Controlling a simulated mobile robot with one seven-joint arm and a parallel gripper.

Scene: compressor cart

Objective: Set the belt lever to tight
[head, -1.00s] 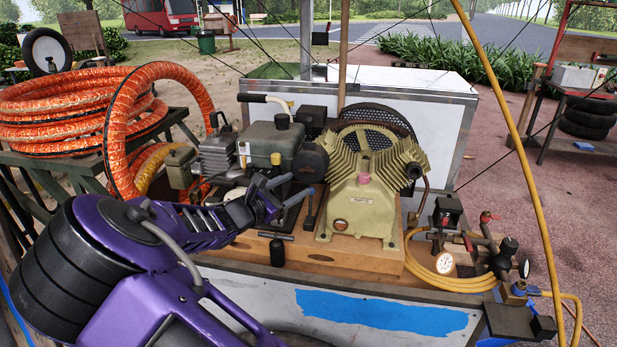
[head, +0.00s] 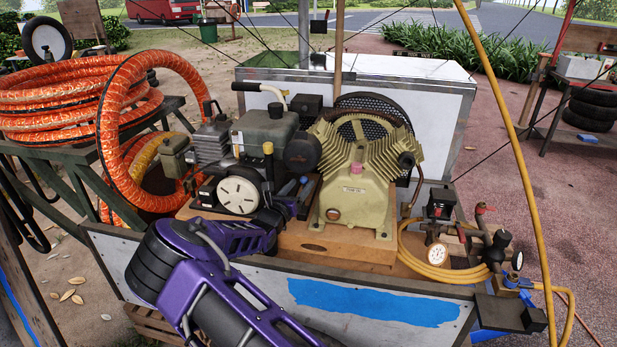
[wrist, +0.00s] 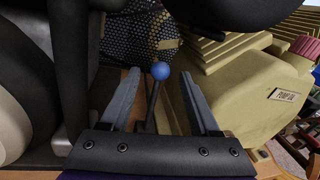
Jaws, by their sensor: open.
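The belt lever (wrist: 153,105) is a thin dark stick with a round blue knob (wrist: 161,70) at its top. In the wrist view it stands between the two fingers of my gripper (wrist: 159,80), which are apart with a gap on each side of the knob. No finger is seen touching it. In the head view my gripper (head: 292,190) is between the engine (head: 268,130) and the beige pump (head: 356,185), and it mostly hides the lever. The lever's base is hidden behind the gripper's palm, and I cannot read any tight or loose marking.
The finned pump stands close on the right. The engine's round pale cover (head: 238,194) is close on the left. A black mesh belt guard (wrist: 135,35) lies beyond the lever. A coiled yellow hose (head: 430,262) and gauges lie further right. Orange hose (head: 75,105) is at the left.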

